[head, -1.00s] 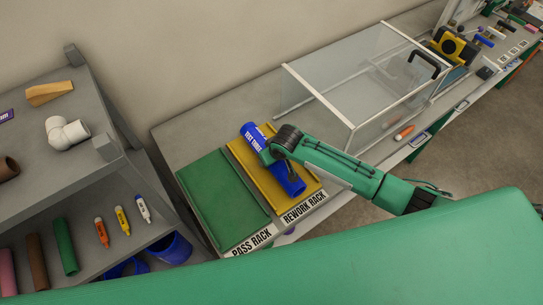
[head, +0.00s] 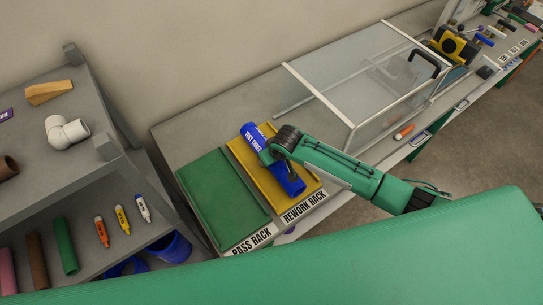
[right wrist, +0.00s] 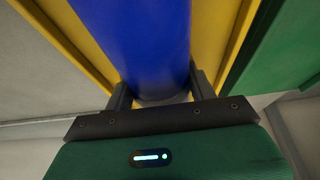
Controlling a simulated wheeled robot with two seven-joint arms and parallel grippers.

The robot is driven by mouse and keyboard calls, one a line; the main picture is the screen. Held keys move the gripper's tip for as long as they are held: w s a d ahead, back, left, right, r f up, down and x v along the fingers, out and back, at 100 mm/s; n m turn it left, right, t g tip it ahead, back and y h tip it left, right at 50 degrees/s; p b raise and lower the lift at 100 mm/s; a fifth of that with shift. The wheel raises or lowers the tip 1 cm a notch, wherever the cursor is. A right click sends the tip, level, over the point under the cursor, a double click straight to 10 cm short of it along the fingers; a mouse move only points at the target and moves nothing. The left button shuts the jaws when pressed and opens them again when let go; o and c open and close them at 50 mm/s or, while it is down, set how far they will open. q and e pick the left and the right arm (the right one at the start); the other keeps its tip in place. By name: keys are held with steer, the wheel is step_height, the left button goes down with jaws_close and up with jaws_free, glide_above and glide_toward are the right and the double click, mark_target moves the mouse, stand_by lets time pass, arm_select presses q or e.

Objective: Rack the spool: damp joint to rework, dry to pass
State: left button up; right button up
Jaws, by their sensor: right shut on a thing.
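The blue spool (head: 291,183) lies lengthwise on or just above the yellow rework rack (head: 241,147); I cannot tell whether it touches. White lettering shows on its far end. My right gripper (head: 275,163) is shut around its middle from above, and the arm hides part of it. In the right wrist view the blue spool (right wrist: 138,40) sits between the two dark fingers of the gripper (right wrist: 160,88), over yellow. The green pass rack (head: 222,198) is empty, just left of the rework rack. My left gripper is not in view.
A clear-walled box (head: 350,85) with a black handle stands right of the racks. An orange marker (head: 403,132) lies beside it. A grey shelf (head: 95,110) at left holds a white elbow (head: 66,132), a wooden wedge (head: 49,92), pipes and markers.

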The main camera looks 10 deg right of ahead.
steer(key=o, duration=1.3)
steer(key=b+v, duration=0.3)
steer(key=v, duration=0.9)
steer(key=shift+r, duration=0.15)
steer(key=shift+v, duration=0.8)
steer(key=shift+s+a, duration=0.1)
steer(key=shift+a, duration=0.05)
